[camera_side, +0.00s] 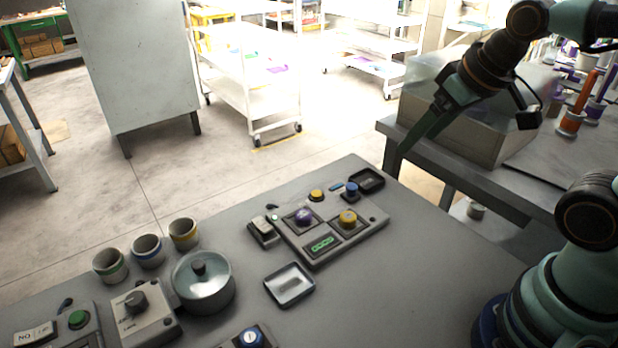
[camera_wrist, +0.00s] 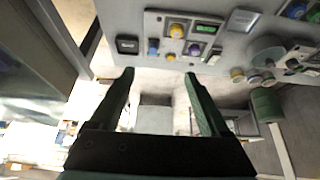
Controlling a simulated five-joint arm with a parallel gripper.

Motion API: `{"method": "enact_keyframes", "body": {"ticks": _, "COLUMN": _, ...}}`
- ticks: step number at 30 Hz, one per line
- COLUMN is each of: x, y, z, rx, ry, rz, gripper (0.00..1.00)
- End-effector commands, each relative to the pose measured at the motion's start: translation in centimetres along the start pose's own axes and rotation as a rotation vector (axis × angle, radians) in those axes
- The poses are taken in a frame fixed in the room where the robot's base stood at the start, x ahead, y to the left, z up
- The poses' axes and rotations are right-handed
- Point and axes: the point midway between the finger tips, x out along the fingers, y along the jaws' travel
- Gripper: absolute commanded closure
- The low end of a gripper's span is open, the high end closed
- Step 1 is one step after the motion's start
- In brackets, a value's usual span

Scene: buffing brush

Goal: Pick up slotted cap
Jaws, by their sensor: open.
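I cannot tell for sure which piece is the slotted cap. Small round caps sit on the grey control panel (camera_side: 288,237): a purple one (camera_side: 304,217), a larger yellow one (camera_side: 348,218), a smaller yellow one (camera_side: 316,195) and a blue one (camera_side: 352,189). Any slots are too small to make out. In the wrist view the panel is upside down at the top, with a yellow cap (camera_wrist: 177,30) and a purple cap (camera_wrist: 194,48). My gripper (camera_wrist: 159,75) is open and empty, its two dark green fingers apart. It hangs high, beyond the panel's far right corner, touching nothing.
A shallow grey tray (camera_side: 289,284) and a lidded pot (camera_side: 203,284) stand left of the panel. Three cups (camera_side: 147,251) are behind the pot. A small black tray (camera_side: 368,180) is at the panel's far corner. A clear-sided bin (camera_side: 470,120) stands on the right-hand table.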

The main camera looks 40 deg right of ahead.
Motion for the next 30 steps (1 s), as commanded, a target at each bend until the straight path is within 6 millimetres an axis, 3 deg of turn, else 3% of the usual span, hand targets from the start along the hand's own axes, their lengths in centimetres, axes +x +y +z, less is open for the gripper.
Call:
{"method": "enact_keyframes", "body": {"ticks": 5, "x": 0.1, "y": -0.3, "z": -0.7, "rx": -0.046, "ry": -0.019, "rz": -0.005, "gripper": 0.20}}
{"method": "enact_keyframes", "body": {"ticks": 14, "x": 2.3, "y": -2.7, "z": -5.3, "rx": -0.403, "ry": -0.152, "rz": -0.058, "gripper": 0.20}}
{"method": "enact_keyframes", "body": {"ticks": 24, "x": 8.5, "y": -6.8, "z": -9.7, "rx": -0.864, "ry": -0.301, "rz": -0.171, "gripper": 0.20}}
{"method": "enact_keyframes", "body": {"ticks": 30, "x": 13.3, "y": -9.5, "z": -10.6, "rx": -1.114, "ry": -0.373, "rz": -0.255, "gripper": 0.20}}
